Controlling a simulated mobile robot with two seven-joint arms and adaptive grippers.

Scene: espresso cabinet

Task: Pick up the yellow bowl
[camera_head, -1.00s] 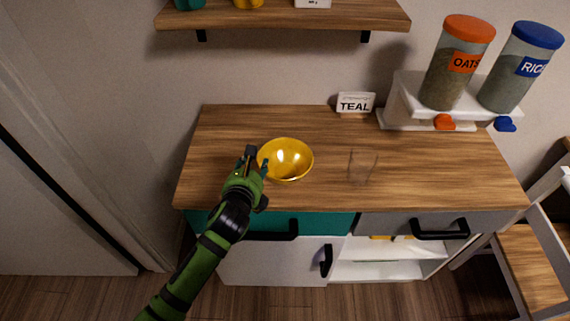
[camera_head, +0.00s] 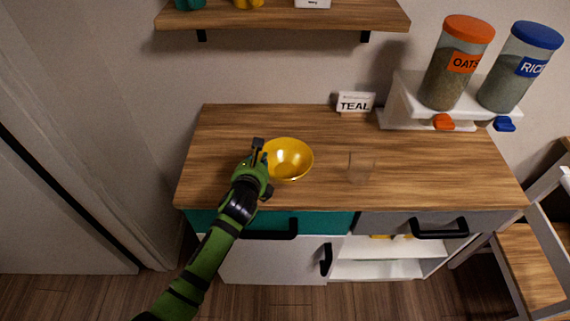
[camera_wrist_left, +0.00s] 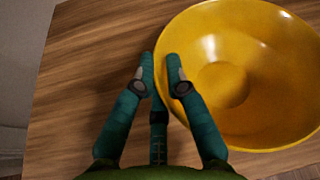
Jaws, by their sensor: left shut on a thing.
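The yellow bowl (camera_head: 289,160) stands upright on the wooden cabinet top, left of its middle. It is empty inside. My left gripper (camera_head: 260,154) is at the bowl's left rim. In the left wrist view, the bowl (camera_wrist_left: 245,75) fills the right side, and the left gripper's teal fingers (camera_wrist_left: 161,75) are shut on its near-left rim, one finger outside and one inside. The bowl looks level, and I cannot see a gap under it. My right gripper is not in view.
A clear glass (camera_head: 361,167) stands right of the bowl on the wooden cabinet top (camera_head: 440,180). A "TEAL" sign (camera_head: 355,103) stands at the back. Oats (camera_head: 456,65) and rice (camera_head: 518,70) dispensers are at the back right. A shelf (camera_head: 285,18) hangs above.

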